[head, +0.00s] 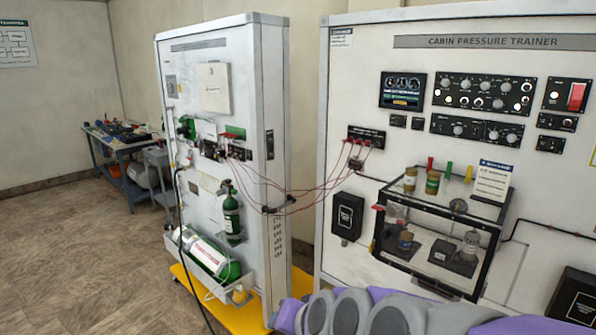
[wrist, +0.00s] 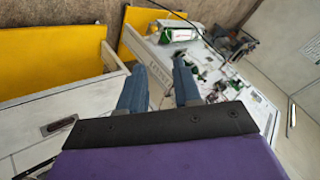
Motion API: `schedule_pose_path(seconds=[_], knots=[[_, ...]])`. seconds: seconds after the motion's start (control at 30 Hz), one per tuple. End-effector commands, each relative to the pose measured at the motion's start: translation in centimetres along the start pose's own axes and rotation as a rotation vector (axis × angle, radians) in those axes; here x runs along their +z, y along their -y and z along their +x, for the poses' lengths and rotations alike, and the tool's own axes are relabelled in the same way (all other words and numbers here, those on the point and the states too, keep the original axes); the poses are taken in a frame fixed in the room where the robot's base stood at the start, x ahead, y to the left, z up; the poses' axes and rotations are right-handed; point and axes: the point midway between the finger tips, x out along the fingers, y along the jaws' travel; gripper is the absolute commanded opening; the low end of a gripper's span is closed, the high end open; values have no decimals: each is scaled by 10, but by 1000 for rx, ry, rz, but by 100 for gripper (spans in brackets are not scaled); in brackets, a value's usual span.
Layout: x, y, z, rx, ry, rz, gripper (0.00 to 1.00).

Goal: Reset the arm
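My gripper (wrist: 159,80) shows in the wrist view as two blue fingers standing apart with nothing between them. In the wrist view the white oxygen trainer (wrist: 222,92) lies beyond the fingers, tilted in the picture. In the head view my grey and purple arm reaches along the bottom right edge, in front of the cabin pressure trainer (head: 440,70). My gripper's fingers are not visible in the head view. The oxygen trainer panel (head: 195,60) stands left of the arm, with green cylinders (head: 231,215) on its face.
Red cables (head: 300,205) hang between the two trainers. A clear chamber (head: 412,255) juts from the right trainer near my arm. A yellow base (head: 240,318) lies under the left trainer. A cluttered blue table (head: 124,160) stands far left. The floor (head: 75,250) at left is open.

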Motion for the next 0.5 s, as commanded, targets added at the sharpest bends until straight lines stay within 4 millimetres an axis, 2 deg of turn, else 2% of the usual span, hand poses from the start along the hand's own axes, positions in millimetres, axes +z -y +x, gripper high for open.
schedule_pose_path(seconds=[0.03,0.17,0.3,0.4,0.5], knots=[[20,-20,-11,55,63,-41,33],[75,-76,-42,207,254,-135,33],[130,-134,-86,367,460,-185,33],[161,-164,-117,454,583,-193,33],[182,-182,-141,513,669,-188,33]])
